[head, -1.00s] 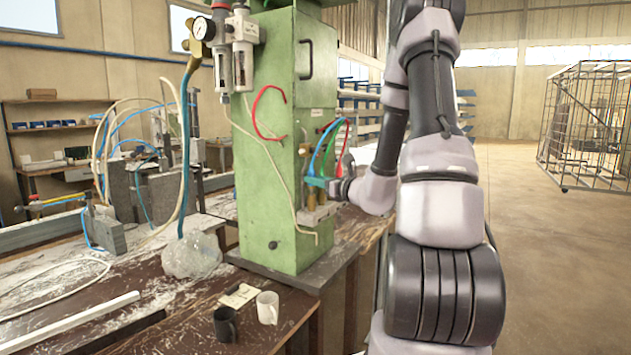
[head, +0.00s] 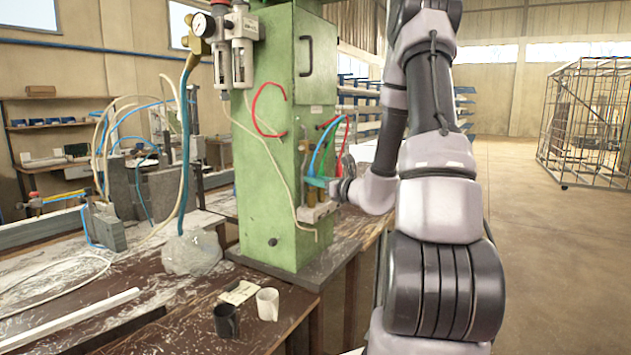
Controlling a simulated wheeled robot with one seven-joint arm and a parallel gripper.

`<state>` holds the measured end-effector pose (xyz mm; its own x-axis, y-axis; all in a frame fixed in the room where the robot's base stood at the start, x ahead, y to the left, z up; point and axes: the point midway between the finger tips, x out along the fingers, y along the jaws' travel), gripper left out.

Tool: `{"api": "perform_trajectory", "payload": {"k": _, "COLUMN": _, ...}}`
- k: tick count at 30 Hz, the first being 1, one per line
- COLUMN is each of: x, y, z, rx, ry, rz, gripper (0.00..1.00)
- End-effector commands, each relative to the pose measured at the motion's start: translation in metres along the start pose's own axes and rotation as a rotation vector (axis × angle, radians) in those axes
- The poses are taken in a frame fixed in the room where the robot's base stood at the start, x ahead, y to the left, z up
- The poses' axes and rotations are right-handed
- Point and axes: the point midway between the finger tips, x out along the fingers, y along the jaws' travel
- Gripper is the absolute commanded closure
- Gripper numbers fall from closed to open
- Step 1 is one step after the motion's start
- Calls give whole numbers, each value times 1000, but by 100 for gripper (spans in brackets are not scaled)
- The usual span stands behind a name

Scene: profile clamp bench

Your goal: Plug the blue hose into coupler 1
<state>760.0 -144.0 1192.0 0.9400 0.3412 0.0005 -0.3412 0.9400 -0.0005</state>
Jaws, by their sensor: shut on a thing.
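The blue hose (head: 318,152) arcs down the right side of the green machine column (head: 272,200) to the tip of my gripper (head: 319,183). My gripper reaches in from the right and appears shut on the blue hose's lower end; the fingertips are small and the grip is partly hidden. A pale fitting block (head: 313,212), apparently where the couplers are, sits low on the column just below the gripper. I cannot read coupler numbers or see whether the hose end touches a coupler. A red hose (head: 346,132) hangs behind the blue one.
A pressure gauge with filter bowls (head: 232,45) is at the column's upper left. A dark mug (head: 225,322) and a white mug (head: 267,304) stand on the bench's front corner. A plastic-wrapped lump (head: 192,252) lies left of the column.

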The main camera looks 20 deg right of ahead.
Motion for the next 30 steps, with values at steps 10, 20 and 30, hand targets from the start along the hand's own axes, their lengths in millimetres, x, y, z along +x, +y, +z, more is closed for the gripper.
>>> {"api": "perform_trajectory", "payload": {"k": 10, "x": 0, "y": 0, "z": -4, "rx": 1, "ry": -1, "rz": 0, "gripper": 100}}
{"api": "perform_trajectory", "payload": {"k": 20, "x": 0, "y": 0, "z": -10, "rx": 0, "ry": 1, "rz": 1, "gripper": 100}}
{"api": "perform_trajectory", "payload": {"k": 30, "x": 0, "y": 0, "z": -12, "rx": 0, "ry": 1, "rz": 1, "gripper": 100}}
